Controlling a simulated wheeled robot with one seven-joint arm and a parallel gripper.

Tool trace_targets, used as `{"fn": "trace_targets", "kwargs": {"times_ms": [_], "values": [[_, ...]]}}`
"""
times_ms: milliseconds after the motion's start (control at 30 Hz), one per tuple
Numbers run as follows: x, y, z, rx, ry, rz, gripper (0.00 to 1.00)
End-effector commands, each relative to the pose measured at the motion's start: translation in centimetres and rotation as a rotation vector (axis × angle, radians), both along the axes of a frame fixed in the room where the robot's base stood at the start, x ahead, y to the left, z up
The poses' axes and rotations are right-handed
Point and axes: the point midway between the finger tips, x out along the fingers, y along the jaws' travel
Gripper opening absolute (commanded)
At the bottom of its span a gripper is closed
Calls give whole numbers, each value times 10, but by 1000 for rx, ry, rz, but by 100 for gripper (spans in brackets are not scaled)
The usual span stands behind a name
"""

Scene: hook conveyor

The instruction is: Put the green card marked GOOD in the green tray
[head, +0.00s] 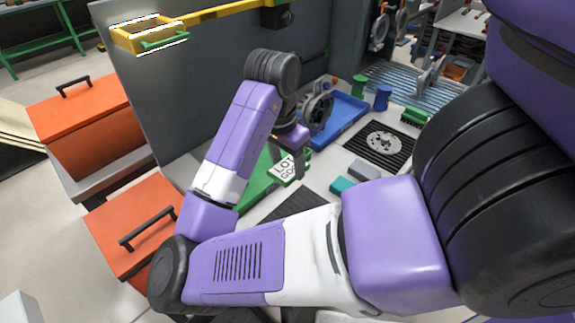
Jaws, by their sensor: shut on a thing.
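The green card (284,168) carries a white label with partly visible text, "LOT GOO". My gripper (299,172) is shut on the card at its right edge and points down. The green tray (252,194) lies on the table, just left of and below the card in the head view. The card overlaps the tray in this view, and I cannot tell whether it touches it. My arm hides part of the tray.
A blue tray (345,120) with a round grey part lies behind my gripper. A black grate with a metal disc (383,141), a grey block (364,170) and a teal block (342,185) lie to the right. A grey panel (185,85) stands at left.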

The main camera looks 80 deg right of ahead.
Motion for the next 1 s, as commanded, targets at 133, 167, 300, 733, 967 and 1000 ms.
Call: {"fn": "trace_targets", "kwargs": {"times_ms": [133,167,300,733,967,1000], "values": [[0,0,7,0,0,0,20],[0,0,8,0,0,0,20],[0,0,13,-1,1,0,20],[0,0,29,-1,1,0,20],[0,0,32,-1,1,0,20],[0,0,32,-1,1,0,20]]}}
